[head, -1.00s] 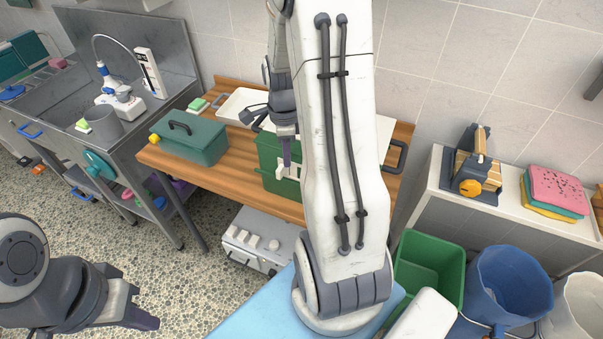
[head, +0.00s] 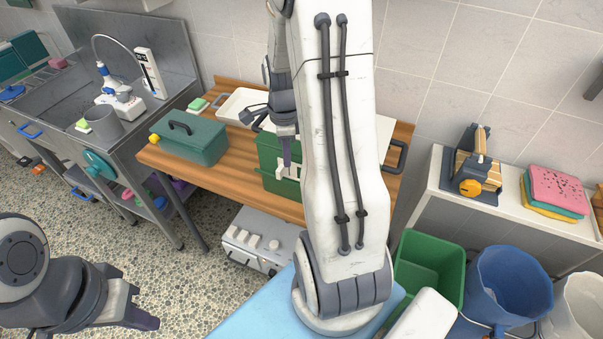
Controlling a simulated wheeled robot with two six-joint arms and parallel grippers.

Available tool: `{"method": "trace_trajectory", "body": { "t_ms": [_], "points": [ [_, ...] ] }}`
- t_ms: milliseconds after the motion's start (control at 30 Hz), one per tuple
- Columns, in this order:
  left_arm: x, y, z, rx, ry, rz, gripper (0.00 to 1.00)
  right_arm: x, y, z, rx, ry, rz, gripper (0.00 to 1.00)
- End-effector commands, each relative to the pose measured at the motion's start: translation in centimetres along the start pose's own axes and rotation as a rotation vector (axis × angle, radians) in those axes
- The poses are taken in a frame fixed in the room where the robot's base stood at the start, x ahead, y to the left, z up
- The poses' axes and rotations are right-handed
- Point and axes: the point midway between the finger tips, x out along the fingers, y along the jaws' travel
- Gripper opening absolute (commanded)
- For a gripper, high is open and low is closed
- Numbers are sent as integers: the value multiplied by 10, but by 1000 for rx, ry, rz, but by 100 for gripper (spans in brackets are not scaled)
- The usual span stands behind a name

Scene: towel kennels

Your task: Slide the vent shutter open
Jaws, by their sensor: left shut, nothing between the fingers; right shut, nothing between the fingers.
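A green box (head: 268,150) stands on the wooden table, partly hidden behind my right arm. A white fitting (head: 293,172), which may be the vent shutter, shows on its front. How far it stands open cannot be told. My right gripper (head: 286,163) points down at the front of the box, its shut fingertips at the white fitting. Whether they touch it is too small to tell. My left gripper (head: 150,320) is shut and empty, low at the left over the floor, far from the box.
A lidded green toolbox (head: 190,140) stands on the wooden table (head: 225,182), left of the box. A white tray (head: 238,104) lies behind. A grey unit (head: 256,243) is below. A green bin (head: 432,262) and blue bucket (head: 512,285) stand at the right.

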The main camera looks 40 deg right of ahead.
Motion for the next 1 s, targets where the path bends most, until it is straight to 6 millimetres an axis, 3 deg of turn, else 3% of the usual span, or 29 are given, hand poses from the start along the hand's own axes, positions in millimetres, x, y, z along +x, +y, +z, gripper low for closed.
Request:
{"method": "trace_trajectory", "body": {
  "t_ms": [1000],
  "points": [
    [25, -2, 1, 0, 0, 0, 0, 35, 0, 0, 0, 0, 0, 0]
  ]
}}
